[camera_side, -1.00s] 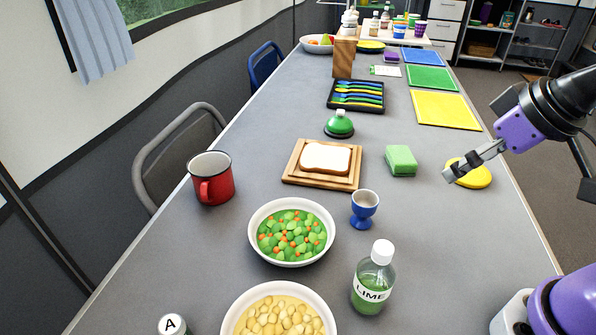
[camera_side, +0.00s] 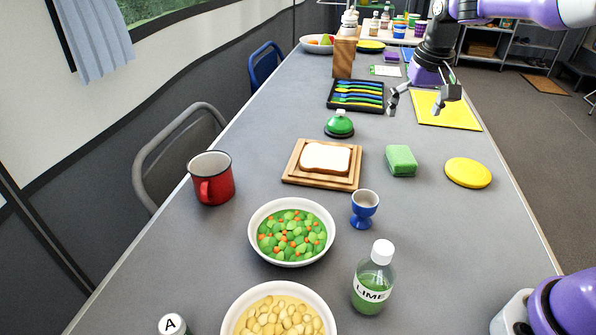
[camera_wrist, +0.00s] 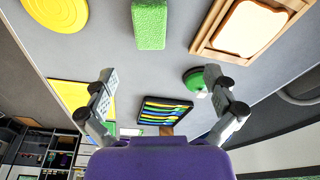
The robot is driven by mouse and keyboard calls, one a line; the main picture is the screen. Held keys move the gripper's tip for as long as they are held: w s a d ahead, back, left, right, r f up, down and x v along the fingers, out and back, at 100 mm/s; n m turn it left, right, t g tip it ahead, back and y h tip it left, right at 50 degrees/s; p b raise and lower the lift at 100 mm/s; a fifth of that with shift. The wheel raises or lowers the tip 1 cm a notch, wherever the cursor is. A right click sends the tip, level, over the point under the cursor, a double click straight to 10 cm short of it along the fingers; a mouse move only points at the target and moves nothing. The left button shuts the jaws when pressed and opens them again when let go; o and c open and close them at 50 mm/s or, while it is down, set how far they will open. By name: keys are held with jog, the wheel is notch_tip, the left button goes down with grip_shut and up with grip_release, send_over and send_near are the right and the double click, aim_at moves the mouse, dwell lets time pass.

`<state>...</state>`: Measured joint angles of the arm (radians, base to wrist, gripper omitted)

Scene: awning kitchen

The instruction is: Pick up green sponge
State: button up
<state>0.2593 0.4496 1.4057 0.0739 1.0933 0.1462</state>
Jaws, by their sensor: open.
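The green sponge (camera_side: 401,161) lies on the grey table, between the bread board and a yellow disc. It also shows at the top of the wrist view (camera_wrist: 150,24), beyond my fingertips. My gripper (camera_side: 418,103) is open and empty, its two fingers spread wide above the table. In the side view it appears farther up the table than the sponge, near the black cutlery tray and the yellow mat. In the wrist view the fingers (camera_wrist: 158,78) stand apart with nothing between them, and the sponge is clear of both.
The yellow disc (camera_side: 468,173) lies right of the sponge. The bread board (camera_side: 289,172), green bell (camera_side: 339,124), blue egg cup (camera_side: 364,208) and lime bottle (camera_side: 372,280) stand around it. The cutlery tray (camera_side: 330,105) and yellow mat (camera_side: 455,117) are farther back. Bare table surrounds the sponge.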

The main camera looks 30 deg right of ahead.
notch_tip(320, 180, down, 3)
jog(key=w+d, duration=0.2)
send_over(403, 154)
jog(key=shift+m+g, duration=0.3)
jog(key=shift+m, duration=0.1)
jog(key=f, duration=0.4)
jog(key=shift+a+f, duration=0.3)
jog(key=shift+f, duration=0.05)
jog(key=shift+d+f, duration=0.2)
jog(key=shift+f, duration=2.75)
jog(key=shift+f, duration=0.2)
jog(key=c, duration=1)
